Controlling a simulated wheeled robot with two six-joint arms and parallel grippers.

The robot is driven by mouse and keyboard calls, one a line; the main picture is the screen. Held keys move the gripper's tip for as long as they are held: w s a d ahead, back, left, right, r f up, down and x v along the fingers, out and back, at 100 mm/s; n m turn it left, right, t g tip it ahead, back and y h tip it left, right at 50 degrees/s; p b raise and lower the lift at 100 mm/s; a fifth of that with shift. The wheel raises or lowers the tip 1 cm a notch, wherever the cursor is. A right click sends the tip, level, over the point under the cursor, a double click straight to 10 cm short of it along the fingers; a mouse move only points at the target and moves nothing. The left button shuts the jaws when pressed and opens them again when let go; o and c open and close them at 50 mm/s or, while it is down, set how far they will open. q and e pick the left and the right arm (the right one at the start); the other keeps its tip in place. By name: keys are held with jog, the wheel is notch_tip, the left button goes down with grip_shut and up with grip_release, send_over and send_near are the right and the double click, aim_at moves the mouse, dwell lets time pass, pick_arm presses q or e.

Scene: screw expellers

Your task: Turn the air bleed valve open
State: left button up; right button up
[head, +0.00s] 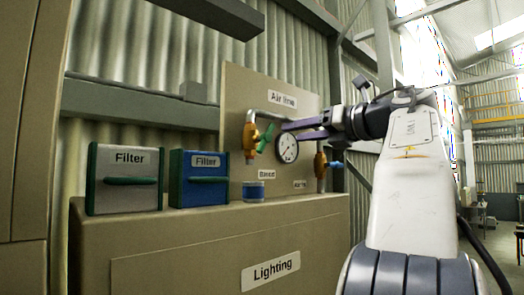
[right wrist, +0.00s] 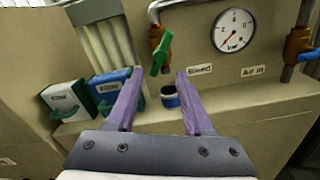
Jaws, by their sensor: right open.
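The air bleed valve has an orange-brass body (head: 249,137) and a green lever (head: 266,138), above the "Bleed" label on the "Air line" panel. In the right wrist view the green lever (right wrist: 162,54) hangs down at a slight tilt from the valve body. My right gripper (head: 288,132) comes in from the right with its purple fingers open. In the right wrist view its open fingertips (right wrist: 160,73) stand on either side of the lever's lower end. I cannot tell whether they touch it; nothing appears clamped. My left gripper is not in view.
A pressure gauge (head: 287,147) sits right beside the lever, close to my fingers. The air-in valve (head: 320,165) with a blue handle is further right. A blue cup (head: 253,191) stands on the ledge below. Grey (head: 124,178) and blue (head: 199,178) filter boxes stand left.

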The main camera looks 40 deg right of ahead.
aim_at(268, 137)
jog(key=w+p, duration=0.1)
jog(key=w, duration=0.2)
jog(key=w+p, duration=0.1)
jog(key=w, duration=0.2)
jog(key=w+p, duration=0.1)
jog(key=w, duration=0.2)
jog(key=shift+a+r+p, duration=0.1)
jog(key=shift+a+p, duration=0.2)
jog(key=shift+p, duration=0.05)
jog(key=shift+w, duration=0.7)
